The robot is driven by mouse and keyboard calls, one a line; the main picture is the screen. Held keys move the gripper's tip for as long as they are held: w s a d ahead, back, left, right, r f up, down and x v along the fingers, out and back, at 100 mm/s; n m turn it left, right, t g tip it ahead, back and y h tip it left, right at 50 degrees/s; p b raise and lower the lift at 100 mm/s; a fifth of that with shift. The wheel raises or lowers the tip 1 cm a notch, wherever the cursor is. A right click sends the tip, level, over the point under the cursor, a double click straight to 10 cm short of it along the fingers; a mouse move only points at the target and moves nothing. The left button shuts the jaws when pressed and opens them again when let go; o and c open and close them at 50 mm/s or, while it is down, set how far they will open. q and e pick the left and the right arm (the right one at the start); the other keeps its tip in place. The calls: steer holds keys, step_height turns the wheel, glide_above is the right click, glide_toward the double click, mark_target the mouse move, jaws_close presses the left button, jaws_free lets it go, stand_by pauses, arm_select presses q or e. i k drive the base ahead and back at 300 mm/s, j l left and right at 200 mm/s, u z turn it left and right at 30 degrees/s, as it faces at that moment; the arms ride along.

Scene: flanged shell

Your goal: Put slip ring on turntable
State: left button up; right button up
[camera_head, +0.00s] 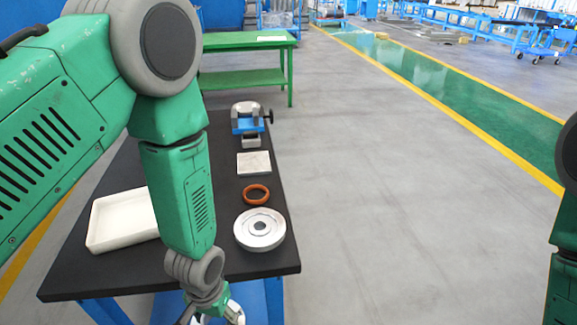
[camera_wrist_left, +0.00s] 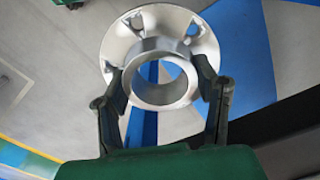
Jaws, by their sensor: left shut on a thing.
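My left gripper (camera_wrist_left: 163,84) is shut on a silver flanged metal shell (camera_wrist_left: 127,42), its fingers on both sides of the round collar. The shell has a wide flange with holes and an open centre. In the head view my left gripper (camera_head: 212,314) is at the bottom edge, in front of the table, mostly cut off. A copper-brown ring (camera_head: 246,198), likely the slip ring, lies flat on the black table. A silver stepped round disc with a central hole, likely the turntable (camera_head: 244,236), lies just nearer than the ring, apart from it. My right gripper is out of view.
The black table (camera_head: 281,259) also carries a white tray (camera_head: 95,233) at left, a square metal plate (camera_head: 254,163) and a blue vise-like fixture (camera_head: 247,124) farther back. A green bench (camera_head: 248,78) stands behind.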

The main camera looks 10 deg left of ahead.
mark_target(244, 106)
steer(key=i+l+z, duration=0.2)
steer(key=l+z, duration=0.15)
steer(key=i+l+z, duration=0.2)
steer(key=l+z, duration=0.2)
steer(key=i+l+z, duration=0.2)
steer(key=z, duration=0.15)
steer(key=i+l, duration=0.1)
steer(key=i, duration=0.2)
steer(key=i+l, duration=0.15)
steer(key=i, duration=0.15)
steer(key=i+j+u, duration=0.1)
steer(key=u, duration=0.3)
steer(key=i+u, duration=0.5)
steer(key=u, duration=0.35)
steer(key=i+u, duration=0.35)
steer(key=i, duration=0.25)
steer(key=i+l+u, duration=0.15)
steer(key=i+u, duration=0.2)
steer(key=i, duration=0.2)
steer(key=i+l+u, duration=0.95)
steer(key=k+j, duration=0.05)
steer(key=j, duration=0.05)
